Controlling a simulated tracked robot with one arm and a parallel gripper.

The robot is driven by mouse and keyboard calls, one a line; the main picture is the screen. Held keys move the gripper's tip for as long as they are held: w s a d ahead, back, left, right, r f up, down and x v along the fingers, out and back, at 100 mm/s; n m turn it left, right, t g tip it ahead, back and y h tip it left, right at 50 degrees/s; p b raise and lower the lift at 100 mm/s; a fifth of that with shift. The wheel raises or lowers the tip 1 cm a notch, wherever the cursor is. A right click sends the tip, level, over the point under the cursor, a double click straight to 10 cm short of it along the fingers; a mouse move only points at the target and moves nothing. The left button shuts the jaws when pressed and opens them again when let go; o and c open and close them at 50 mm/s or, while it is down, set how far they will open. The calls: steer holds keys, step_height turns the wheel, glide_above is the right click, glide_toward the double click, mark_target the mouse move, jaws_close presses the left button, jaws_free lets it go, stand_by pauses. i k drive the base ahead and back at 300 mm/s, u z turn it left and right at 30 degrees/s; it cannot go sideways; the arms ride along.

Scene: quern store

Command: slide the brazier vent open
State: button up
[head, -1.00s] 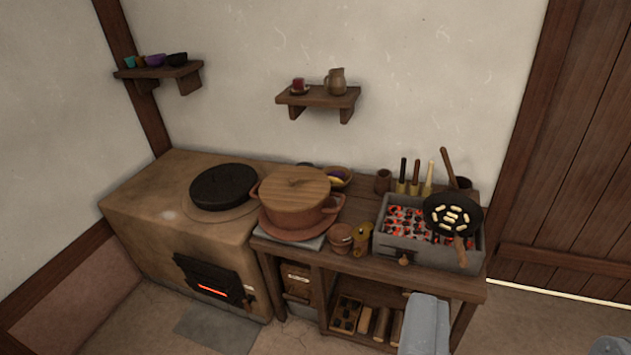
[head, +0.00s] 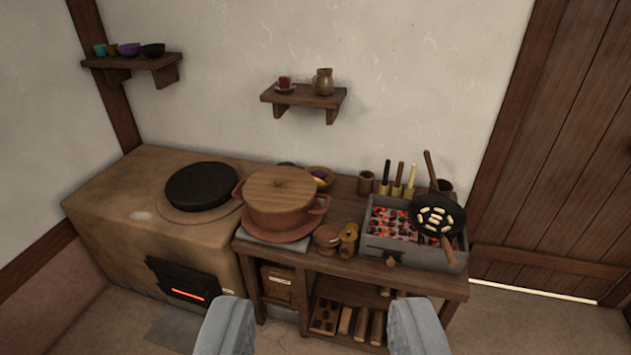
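The brazier (head: 431,257) is a grey box of glowing coals at the right end of the wooden table. A small brown knob (head: 391,260) sits low on its front face, beside a thin dark slot-like line. How far the vent stands open is too small to tell. A black pan (head: 438,214) with pale pieces in it rests over the brazier's right part. My gripper (head: 319,305) is open and empty, its two grey fingers wide apart at the bottom of the picture. It appears in front of the table, apart from the brazier.
A lidded clay pot (head: 280,203), a small clay cup (head: 326,239) and a brass-coloured item (head: 348,240) stand left of the brazier. Wooden-handled tools (head: 397,181) stand behind it. A clay stove (head: 120,215) is at left. The lower shelf holds logs (head: 362,325).

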mark_target(392, 258)
steer(key=u, duration=0.05)
steer(key=i, duration=1)
steer(key=z, duration=0.05)
